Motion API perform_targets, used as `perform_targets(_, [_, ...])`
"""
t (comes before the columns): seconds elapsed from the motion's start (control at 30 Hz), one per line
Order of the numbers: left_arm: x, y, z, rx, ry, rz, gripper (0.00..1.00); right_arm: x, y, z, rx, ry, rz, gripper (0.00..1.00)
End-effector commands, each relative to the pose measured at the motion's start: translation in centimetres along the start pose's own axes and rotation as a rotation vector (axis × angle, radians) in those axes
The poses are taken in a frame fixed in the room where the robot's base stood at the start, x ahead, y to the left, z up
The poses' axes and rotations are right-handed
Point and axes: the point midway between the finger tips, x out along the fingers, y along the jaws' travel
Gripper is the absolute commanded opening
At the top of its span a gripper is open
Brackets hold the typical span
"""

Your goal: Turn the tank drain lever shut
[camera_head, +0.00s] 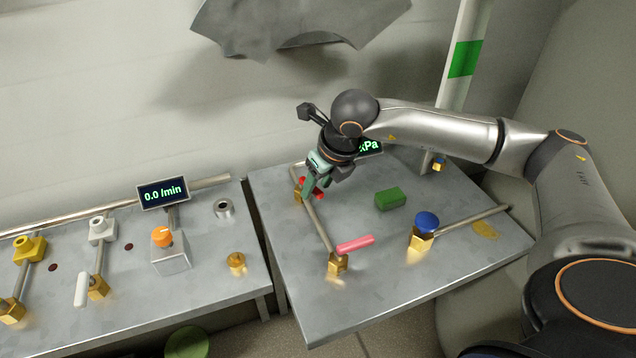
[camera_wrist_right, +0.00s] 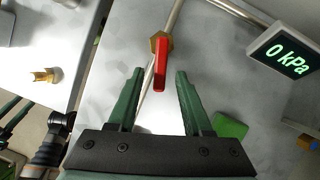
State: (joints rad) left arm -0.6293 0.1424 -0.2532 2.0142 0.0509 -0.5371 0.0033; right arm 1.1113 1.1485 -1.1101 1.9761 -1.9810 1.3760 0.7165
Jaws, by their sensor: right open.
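My right gripper (camera_head: 309,192) is open over the back left of the right-hand metal table. A red lever (camera_wrist_right: 160,65) on a brass valve (camera_wrist_right: 155,42) lies between its two fingers in the right wrist view, with a gap on each side. This lever points toward the gripper, nearly along its pipe. In the head view the fingers partly hide the red lever (camera_head: 303,182). A pink-red lever (camera_head: 356,243) on another brass valve (camera_head: 338,263) stands nearer the front, pointing right. No readable label shows which is the tank drain.
A green block (camera_head: 390,199) and a blue knob (camera_head: 427,222) on brass are right of the gripper. A 0 kPa display (camera_wrist_right: 284,55) stands behind. The left bench has a white lever (camera_head: 81,289), an orange knob (camera_head: 162,237) and a 0.0 l/min display (camera_head: 163,194).

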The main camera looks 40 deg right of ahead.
Motion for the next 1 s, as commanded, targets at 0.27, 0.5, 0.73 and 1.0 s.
perform_targets(0.27, [-0.02, -0.02, -0.01, 0.000, 0.000, 0.000, 0.50, -0.02, 0.00, -0.02, 0.000, 0.001, 0.000, 0.31])
perform_targets(0.5, [-0.03, -0.01, -0.03, 0.000, 0.001, 0.000, 0.50, -0.04, -0.01, -0.02, 0.001, 0.001, 0.000, 0.04])
perform_targets(0.73, [-0.04, 0.01, -0.04, 0.000, 0.001, 0.000, 0.50, -0.05, -0.02, -0.02, 0.001, 0.001, 0.000, 0.00])
perform_targets(1.0, [-0.01, 0.03, 0.00, 0.000, 0.001, 0.000, 0.50, -0.04, -0.07, -0.02, -0.003, 0.001, 0.001, 0.00])
